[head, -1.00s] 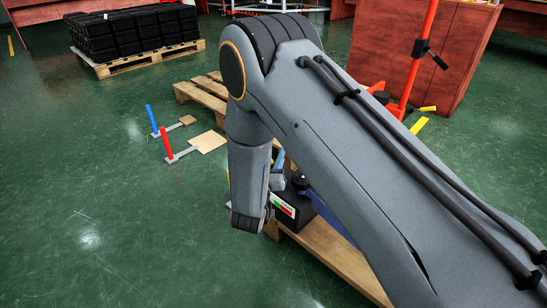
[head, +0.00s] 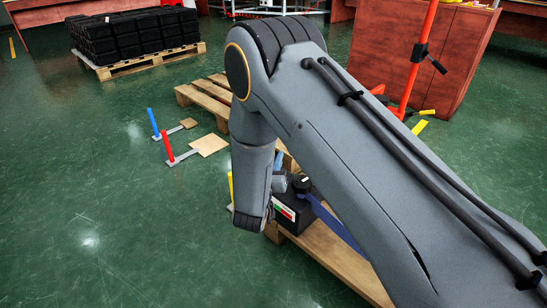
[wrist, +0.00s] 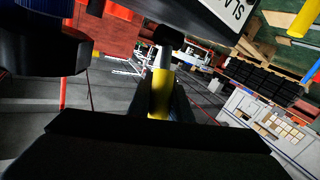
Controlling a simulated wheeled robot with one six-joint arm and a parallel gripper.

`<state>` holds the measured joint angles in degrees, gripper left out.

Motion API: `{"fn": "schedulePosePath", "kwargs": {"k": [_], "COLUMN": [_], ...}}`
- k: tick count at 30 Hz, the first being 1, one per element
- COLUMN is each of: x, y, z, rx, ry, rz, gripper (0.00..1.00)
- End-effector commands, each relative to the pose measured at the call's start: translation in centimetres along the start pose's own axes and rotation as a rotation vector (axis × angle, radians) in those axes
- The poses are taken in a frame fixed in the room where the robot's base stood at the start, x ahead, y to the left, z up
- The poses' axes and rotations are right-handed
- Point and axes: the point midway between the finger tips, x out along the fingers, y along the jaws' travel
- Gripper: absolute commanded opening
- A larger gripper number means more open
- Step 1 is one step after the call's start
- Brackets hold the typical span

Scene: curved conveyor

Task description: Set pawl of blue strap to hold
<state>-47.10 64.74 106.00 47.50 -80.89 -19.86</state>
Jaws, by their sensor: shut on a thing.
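A black box (head: 298,212) with a white, red and green label sits on a wooden pallet. The blue strap (head: 338,228) runs from a dark round part on top of the box towards the lower right, partly behind my arm. In the wrist view, my gripper (wrist: 160,108) is shut around a yellow piece (wrist: 159,90) with a silver shaft and a black end above it. I cannot tell for sure whether this piece is the pawl. In the head view my arm hides the fingertips. A dark round part with a blue ridged band (wrist: 40,10) shows at upper left.
The pallet (head: 330,258) continues right under my arm. Red (head: 165,145) and blue (head: 153,123) posts on flat bases stand on the floor to the left. A yellow post (head: 230,185) stands close behind my wrist.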

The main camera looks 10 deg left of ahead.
Motion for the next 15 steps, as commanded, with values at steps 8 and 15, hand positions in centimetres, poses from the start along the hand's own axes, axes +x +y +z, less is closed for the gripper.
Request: {"fn": "schedulePosePath", "kwargs": {"k": [8,15], "x": [0.8,1.9], "y": [0.8,1.4], "z": [-0.3,0.2], "rx": [0.088,0.192], "ry": [-0.144,-0.313], "rz": [-0.034,-0.078], "gripper": [0.0,0.0]}}
